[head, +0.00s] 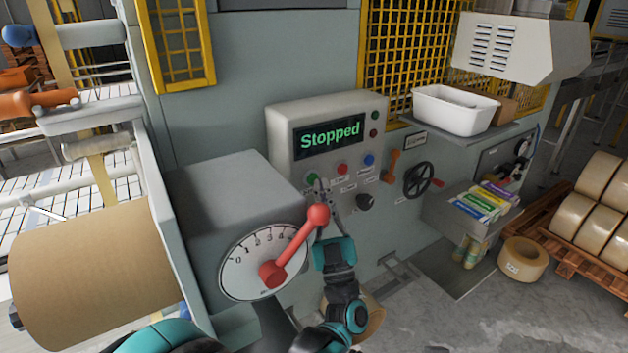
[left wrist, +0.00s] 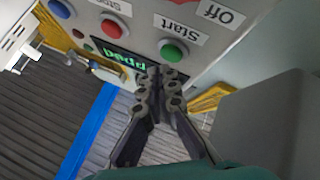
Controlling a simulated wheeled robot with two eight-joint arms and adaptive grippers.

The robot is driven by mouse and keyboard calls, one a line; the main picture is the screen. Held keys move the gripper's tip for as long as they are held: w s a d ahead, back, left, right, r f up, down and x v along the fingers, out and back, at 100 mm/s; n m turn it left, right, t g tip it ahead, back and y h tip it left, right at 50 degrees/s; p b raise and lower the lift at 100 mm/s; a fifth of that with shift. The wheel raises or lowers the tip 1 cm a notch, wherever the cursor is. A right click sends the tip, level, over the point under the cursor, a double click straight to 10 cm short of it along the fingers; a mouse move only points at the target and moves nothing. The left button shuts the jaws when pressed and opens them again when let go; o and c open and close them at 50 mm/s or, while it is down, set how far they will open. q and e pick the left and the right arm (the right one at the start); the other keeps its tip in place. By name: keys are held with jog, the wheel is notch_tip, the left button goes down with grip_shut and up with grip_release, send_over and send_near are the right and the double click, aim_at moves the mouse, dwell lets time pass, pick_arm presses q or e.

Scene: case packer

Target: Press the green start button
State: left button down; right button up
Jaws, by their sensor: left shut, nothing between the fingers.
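The green start button (head: 312,177) is on the lower left of the grey control panel, whose display (head: 330,135) reads "Stopped". In the left wrist view the green button (left wrist: 173,50) sits beside a "Start" label. My left gripper (head: 319,186) is shut and empty, with its fingertips right by the button. In the left wrist view the shut fingertips (left wrist: 160,72) are just below the green button; I cannot tell whether they touch it. The display is partly hidden behind them there. My right gripper is not in view.
A red button (head: 342,169) and a blue button (head: 369,160) are to the right of the green one. A red-knobbed lever (head: 296,246) on a dial stands just in front of my left gripper. A handwheel (head: 417,179) and a shelf of coloured packs (head: 483,202) are further right.

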pick_arm(q)
jog(key=shift+w+a, duration=0.2)
jog(key=shift+w, duration=0.1)
jog(key=shift+w+a, duration=0.3)
jog(key=shift+w, duration=0.05)
dwell(0.7)
jog(key=shift+s+d, duration=0.55)
jog(key=shift+s, duration=0.15)
jog(key=s+d, duration=0.1)
jog(key=s, duration=0.1)
jog(key=s+d, duration=0.2)
dwell(0.6)
dwell(0.6)
